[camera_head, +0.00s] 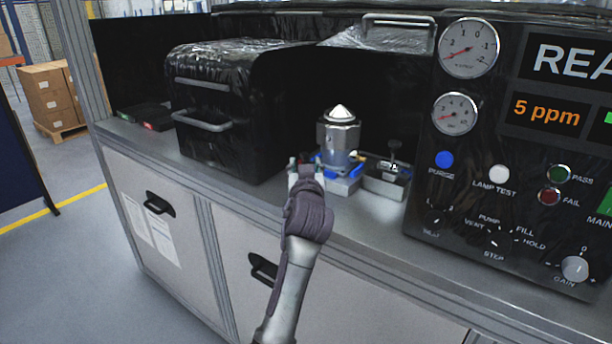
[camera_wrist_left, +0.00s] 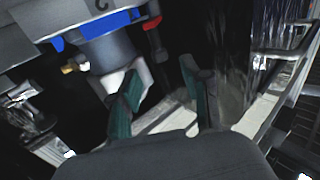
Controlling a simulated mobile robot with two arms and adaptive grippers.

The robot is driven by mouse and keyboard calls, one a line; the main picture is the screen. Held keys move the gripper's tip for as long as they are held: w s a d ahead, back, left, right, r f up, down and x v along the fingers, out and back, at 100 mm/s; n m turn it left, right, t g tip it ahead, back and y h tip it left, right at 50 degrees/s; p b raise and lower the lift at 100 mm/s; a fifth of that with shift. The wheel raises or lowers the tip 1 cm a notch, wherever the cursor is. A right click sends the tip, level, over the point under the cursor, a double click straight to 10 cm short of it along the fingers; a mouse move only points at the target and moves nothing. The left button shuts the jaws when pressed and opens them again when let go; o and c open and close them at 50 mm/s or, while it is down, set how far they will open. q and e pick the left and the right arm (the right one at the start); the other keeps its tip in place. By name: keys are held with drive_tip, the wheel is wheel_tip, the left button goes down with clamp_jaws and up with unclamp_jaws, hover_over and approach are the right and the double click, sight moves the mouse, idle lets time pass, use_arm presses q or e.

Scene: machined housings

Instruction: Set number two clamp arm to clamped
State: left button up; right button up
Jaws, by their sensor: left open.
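A metal housing (camera_head: 339,135) with a pale cone on top stands upright in a fixture with blue parts (camera_head: 356,165) on the bench. In the left wrist view the blue part of the fixture (camera_wrist_left: 85,32) shows at upper left, with a dark mark like a number above it. A small red-ended piece (camera_wrist_left: 152,24) sticks out beside it; I cannot tell whether it is the number two clamp arm, or its position. My left gripper (camera_head: 306,168) is just in front of the fixture, left of the housing. Its green-padded fingers (camera_wrist_left: 160,84) are apart with nothing gripped. My right gripper is out of view.
A grey box with a black-knobbed metal clamp (camera_head: 394,160) stands right of the housing. A black-wrapped case (camera_head: 225,105) with handles is at left. The control panel (camera_head: 520,150) with gauges and knobs stands at right. The bench front edge lies under my left arm.

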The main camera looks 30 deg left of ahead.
use_arm(q)
drive_tip(key=v, duration=0.5)
drive_tip(key=shift+s+d, duration=0.15)
drive_tip(key=shift+s, duration=0.1)
